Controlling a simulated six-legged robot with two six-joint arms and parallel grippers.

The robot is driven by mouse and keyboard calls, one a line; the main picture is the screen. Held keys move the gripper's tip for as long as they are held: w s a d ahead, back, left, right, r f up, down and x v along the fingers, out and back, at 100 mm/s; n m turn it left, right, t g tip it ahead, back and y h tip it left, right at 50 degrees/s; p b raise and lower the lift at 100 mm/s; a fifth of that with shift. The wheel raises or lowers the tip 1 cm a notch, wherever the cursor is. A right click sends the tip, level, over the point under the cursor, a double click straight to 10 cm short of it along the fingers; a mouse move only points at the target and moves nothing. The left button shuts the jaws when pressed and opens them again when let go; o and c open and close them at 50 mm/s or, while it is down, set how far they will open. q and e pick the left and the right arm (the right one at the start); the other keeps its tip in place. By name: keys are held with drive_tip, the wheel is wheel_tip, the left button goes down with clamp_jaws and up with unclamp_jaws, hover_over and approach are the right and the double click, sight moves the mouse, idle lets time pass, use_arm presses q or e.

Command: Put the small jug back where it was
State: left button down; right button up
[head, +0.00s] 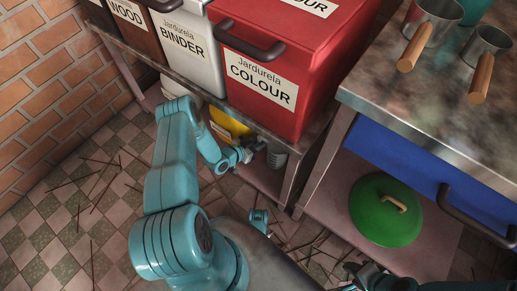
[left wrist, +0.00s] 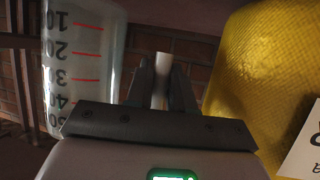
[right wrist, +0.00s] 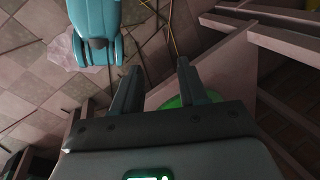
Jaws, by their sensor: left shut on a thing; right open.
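A measuring jug with red marks (left wrist: 85,70) fills the left of the left wrist view, clear and greyish; its top and bottom are not clearly seen. In the head view the greyish jug (head: 277,156) is at the lower shelf under the bins. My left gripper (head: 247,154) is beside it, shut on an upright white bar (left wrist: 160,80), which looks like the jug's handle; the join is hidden. I cannot tell whether the jug touches the shelf. My right gripper (right wrist: 158,78) is open and empty; it shows partly at the bottom of the head view (head: 352,272).
A yellow container (head: 229,125) stands left of the jug. The red COLOUR bin (head: 270,70) and white BINDER bin (head: 182,45) are above. A bench with metal cups (head: 485,50) stands right, a green lid (head: 385,210) beneath. Thin sticks litter the tiled floor (head: 75,215).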

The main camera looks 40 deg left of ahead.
use_arm(q)
wheel_tip(320, 180, down, 4)
drive_tip(key=shift+r+b, duration=0.15)
drive_tip(key=shift+b, duration=0.55)
drive_tip(key=shift+r, duration=0.1)
use_arm(e)
drive_tip(key=shift+w+d+f, duration=0.15)
drive_tip(key=shift+w+f, duration=0.45)
drive_tip(key=shift+f, duration=0.25)
drive_tip(key=shift+f, duration=0.15)
use_arm(q)
drive_tip(key=c, duration=1)
unclamp_jaws()
